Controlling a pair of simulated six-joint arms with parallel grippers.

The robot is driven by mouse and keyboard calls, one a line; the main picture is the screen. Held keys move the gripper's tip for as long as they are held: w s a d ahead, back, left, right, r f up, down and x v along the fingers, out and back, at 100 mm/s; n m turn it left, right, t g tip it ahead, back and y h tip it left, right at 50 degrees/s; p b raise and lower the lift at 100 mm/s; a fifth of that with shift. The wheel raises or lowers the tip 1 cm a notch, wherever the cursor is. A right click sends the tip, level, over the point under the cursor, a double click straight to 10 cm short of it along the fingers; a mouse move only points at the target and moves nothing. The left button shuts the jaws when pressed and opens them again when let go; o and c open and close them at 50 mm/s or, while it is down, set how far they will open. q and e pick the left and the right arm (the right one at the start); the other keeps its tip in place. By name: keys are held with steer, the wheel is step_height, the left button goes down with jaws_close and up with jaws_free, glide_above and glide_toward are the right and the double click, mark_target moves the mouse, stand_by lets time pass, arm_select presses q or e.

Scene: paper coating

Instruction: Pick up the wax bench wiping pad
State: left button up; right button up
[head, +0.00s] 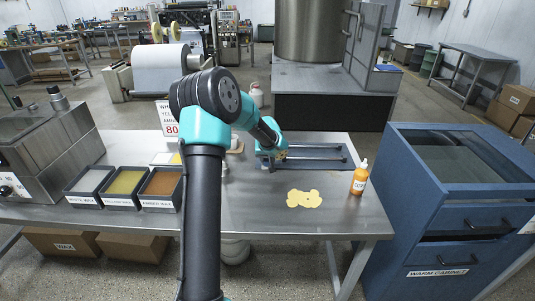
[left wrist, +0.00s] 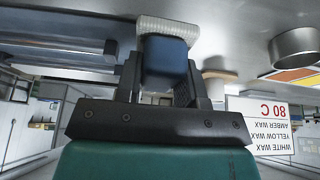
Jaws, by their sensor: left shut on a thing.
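In the left wrist view, the wiping pad has a blue block-shaped grip (left wrist: 165,58) and a pale, ribbed wiping face (left wrist: 168,27). My left gripper (left wrist: 163,75) is shut on the blue grip, with one dark finger on each side. In the head view, my left gripper (head: 275,155) is over the back of the steel bench, beside the blue rack (head: 318,156). The pad is hidden behind my gripper and arm there. A patch of yellow wax (head: 304,199) lies on the bench in front of the gripper. My right gripper is not in view.
An orange bottle (head: 359,181) stands near the bench's right edge. Three wax trays, one of them yellow (head: 122,185), sit at the left, with a sign (head: 168,117) behind. A blue warm cabinet (head: 450,230) stands at the right. The bench front (head: 270,220) is clear.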

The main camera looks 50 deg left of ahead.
arm_select(q)
steer(key=shift+s+d, duration=0.3)
steer(key=shift+d, duration=0.1)
